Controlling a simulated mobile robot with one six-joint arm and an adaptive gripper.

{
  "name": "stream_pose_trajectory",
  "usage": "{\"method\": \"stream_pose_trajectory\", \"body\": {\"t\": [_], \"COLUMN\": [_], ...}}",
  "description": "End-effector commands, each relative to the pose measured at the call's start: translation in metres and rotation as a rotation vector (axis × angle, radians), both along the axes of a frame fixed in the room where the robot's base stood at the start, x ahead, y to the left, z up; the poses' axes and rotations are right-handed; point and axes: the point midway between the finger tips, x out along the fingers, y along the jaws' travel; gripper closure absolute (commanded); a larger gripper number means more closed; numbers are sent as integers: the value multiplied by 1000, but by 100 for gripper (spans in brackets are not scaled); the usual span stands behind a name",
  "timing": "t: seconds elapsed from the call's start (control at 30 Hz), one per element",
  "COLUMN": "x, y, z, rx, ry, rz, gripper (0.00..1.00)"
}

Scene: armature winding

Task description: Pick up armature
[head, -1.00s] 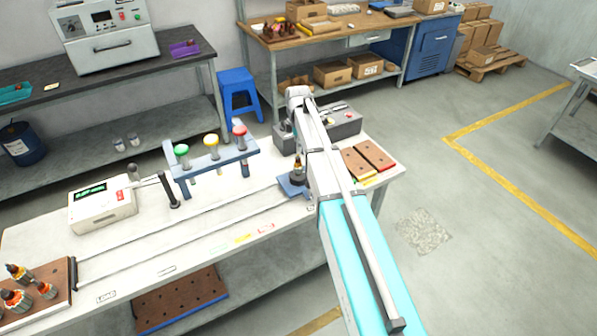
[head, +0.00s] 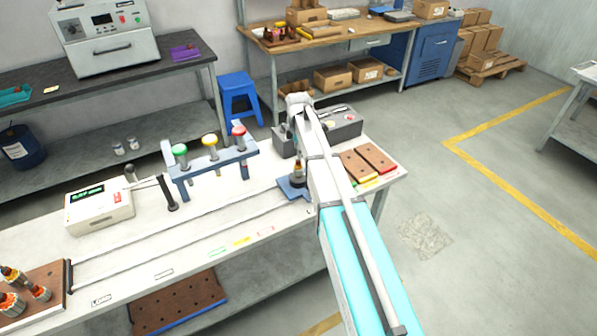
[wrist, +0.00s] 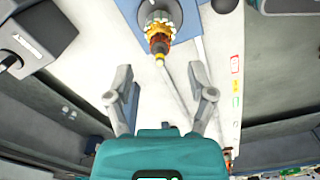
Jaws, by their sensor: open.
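An armature (head: 298,170) with an orange winding and a dark shaft stands upright on a blue carriage (head: 290,188) at the right end of the rails, beside my arm. In the wrist view an armature (wrist: 158,28) with a copper and yellow body shows at the top centre, its shaft end towards my gripper. My gripper (wrist: 160,70) is open and empty, its two fingers spread apart, with the armature beyond the gap between them. In the head view the fingers are hidden by my arm. Several more armatures (head: 14,300) stand on a brown board (head: 52,283) at bottom left.
A post rack with green, yellow and red tops (head: 212,160) and a white meter box (head: 98,211) stand on the bench. A grey box (head: 340,124) and brown boards (head: 375,158) lie near my arm. Floor at right is clear.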

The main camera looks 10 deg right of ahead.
Motion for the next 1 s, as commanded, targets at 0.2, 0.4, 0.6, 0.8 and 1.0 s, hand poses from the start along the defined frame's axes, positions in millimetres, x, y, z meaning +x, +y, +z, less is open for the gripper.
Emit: {"method": "stream_pose_trajectory", "body": {"t": [0.2, 0.4, 0.6, 0.8, 1.0], "x": [1, 1, 1, 1, 1], "y": [0, 0, 0, 0, 0], "z": [-21, -34, -40, -39, -39], "rx": [0, 0, 0, 0, 0], "ry": [0, 0, 0, 0, 0], "rz": [0, 0, 0, 0, 0], "gripper": [29, 29, 29, 29, 29]}}
